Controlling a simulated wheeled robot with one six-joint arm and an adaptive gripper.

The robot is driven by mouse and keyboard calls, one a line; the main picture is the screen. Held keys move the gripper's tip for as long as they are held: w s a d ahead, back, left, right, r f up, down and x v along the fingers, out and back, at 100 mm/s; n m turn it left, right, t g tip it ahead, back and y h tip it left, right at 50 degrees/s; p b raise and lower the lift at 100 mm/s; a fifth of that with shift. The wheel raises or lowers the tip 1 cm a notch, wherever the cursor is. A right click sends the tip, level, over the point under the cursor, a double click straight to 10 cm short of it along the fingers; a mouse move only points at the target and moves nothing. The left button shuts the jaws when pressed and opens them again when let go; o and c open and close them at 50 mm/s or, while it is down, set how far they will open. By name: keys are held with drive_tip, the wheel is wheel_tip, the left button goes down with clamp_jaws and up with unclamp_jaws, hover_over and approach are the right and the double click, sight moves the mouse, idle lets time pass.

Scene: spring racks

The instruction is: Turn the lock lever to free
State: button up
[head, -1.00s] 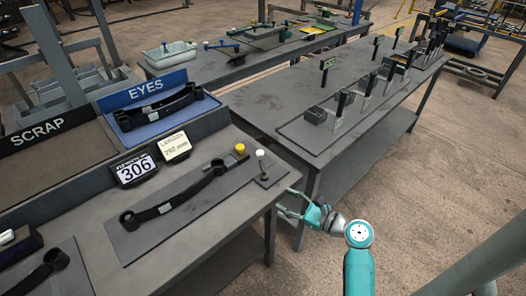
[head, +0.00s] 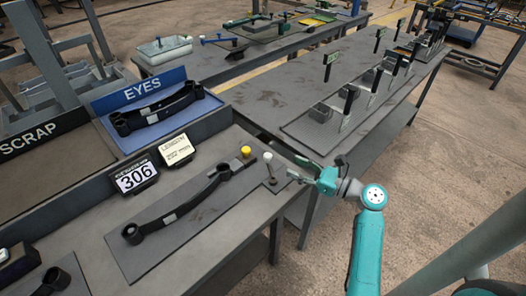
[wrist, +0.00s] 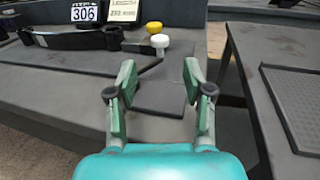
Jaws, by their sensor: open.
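A small lever with a white knob (head: 267,157) stands upright on a small dark plate at the right end of the fixture. The white knob also shows in the wrist view (wrist: 160,41), ahead of the fingers. A yellow knob (head: 246,151) sits just behind and left of it, by the end of a black leaf spring (head: 183,206). Which knob belongs to the lock lever is not marked. My gripper (head: 296,168) is open and empty, right of the white-knobbed lever and apart from it. In the wrist view its fingers (wrist: 160,72) spread wide, with the knob beyond their gap.
The spring lies on a dark fixture plate (head: 139,262). A 306 display (head: 137,177) and a label stand behind it. A blue EYES tray (head: 139,91) holds another spring. A second bench (head: 263,101) stands to the right beyond a gap.

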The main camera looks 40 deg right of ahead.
sight(271, 157)
drive_tip(key=x, duration=1)
drive_tip(key=shift+w+a, duration=0.1)
drive_tip(key=shift+w, duration=0.15)
clamp_jaws()
